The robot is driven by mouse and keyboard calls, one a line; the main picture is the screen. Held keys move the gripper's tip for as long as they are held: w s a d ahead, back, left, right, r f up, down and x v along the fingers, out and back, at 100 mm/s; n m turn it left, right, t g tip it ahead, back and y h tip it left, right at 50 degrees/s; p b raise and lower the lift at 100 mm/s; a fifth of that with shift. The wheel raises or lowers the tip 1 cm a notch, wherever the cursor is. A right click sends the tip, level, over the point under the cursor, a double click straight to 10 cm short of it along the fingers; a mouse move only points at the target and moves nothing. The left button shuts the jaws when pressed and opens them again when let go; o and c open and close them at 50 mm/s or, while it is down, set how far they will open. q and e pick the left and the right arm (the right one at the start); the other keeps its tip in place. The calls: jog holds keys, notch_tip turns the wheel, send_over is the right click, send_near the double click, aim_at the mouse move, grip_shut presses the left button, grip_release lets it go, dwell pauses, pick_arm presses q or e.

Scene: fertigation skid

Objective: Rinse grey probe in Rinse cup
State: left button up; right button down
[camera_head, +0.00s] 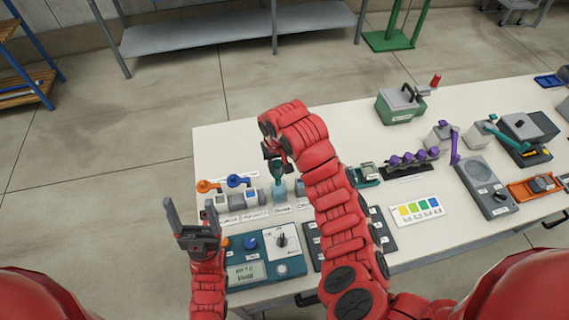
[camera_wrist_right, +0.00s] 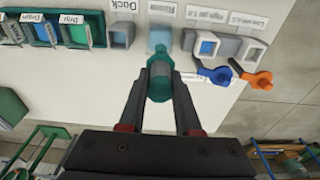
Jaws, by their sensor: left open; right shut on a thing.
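My right gripper (camera_head: 275,158) is shut on a probe, which looks teal with a greyish part. The probe (camera_wrist_right: 158,82) sits between the two fingers in the right wrist view, and its teal body also shows in the head view (camera_head: 277,170). It points down at the pale blue, translucent Rinse cup (camera_head: 279,194), which also shows in the right wrist view (camera_wrist_right: 158,38). The probe's lower end lines up with the cup; I cannot tell whether it is inside. My left gripper (camera_head: 190,208) is open and empty at the table's front left, above the meter.
Grey buffer cups with orange (camera_head: 208,186) and blue (camera_head: 237,181) flip lids stand left of the Rinse cup. The Dock (camera_wrist_right: 121,35) is on its other side. A pH meter (camera_head: 265,253) reading "Hold" and a colour card (camera_head: 417,210) lie nearer. The table's back left is clear.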

aim_at(279, 176)
jog(key=shift+f, duration=0.75)
jog(key=shift+d+f+b, duration=0.15)
jog(key=shift+f+b, duration=1.75)
jog(key=shift+f, duration=1.05)
jog(key=shift+r, duration=0.2)
jog(key=shift+r+p, duration=0.3)
jog(key=shift+r, duration=0.4)
jog(key=shift+f, duration=0.1)
jog(key=shift+f+b, duration=0.55)
jog(key=shift+f, duration=0.25)
jog(key=shift+r, duration=0.2)
